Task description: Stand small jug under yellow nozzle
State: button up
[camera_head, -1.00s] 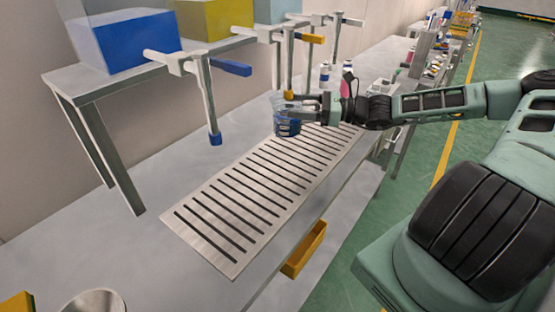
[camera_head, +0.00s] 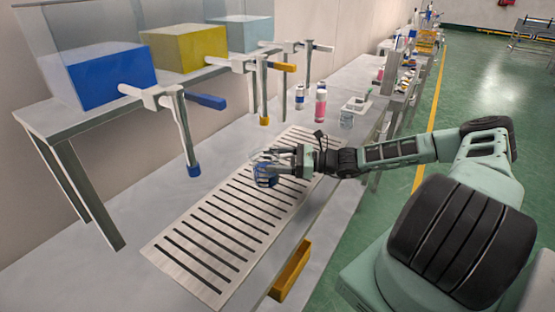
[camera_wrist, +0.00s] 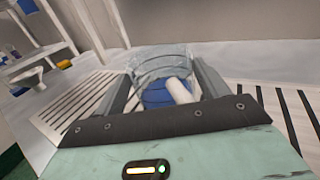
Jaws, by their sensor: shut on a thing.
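My gripper (camera_head: 283,163) is shut on a small clear jug (camera_head: 265,175) with blue showing in it. In the wrist view the jug (camera_wrist: 158,62) sits between the two fingers, with a pale handle-like piece in front of the blue. In the head view the jug is over the slotted grate; I cannot tell whether its base touches. The yellow nozzle (camera_head: 264,121) hangs from the middle tap and appears above the jug in the picture, with a clear gap. I cannot tell if they line up in depth.
A blue nozzle (camera_head: 194,170) hangs to the left, below the blue tank (camera_head: 110,75). The slotted grate (camera_head: 165,250) is bare at its near end. A pink bottle (camera_head: 320,105) and a clear vessel (camera_head: 346,121) stand beyond the gripper. A yellow bin (camera_head: 291,272) hangs at the bench edge.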

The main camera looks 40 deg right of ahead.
jog(key=shift+f, duration=0.15)
jog(key=o, duration=1.2)
jog(key=shift+c, duration=0.2)
jog(key=shift+s+d, duration=0.1)
jog(key=b+v, duration=0.2)
jog(key=v, duration=0.8)
jog(key=shift+s+d+b, duration=0.15)
jog(key=shift+d+b, duration=0.05)
jog(key=shift+b, duration=0.2)
jog(key=shift+s+d, duration=0.4)
jog(key=shift+s, duration=0.05)
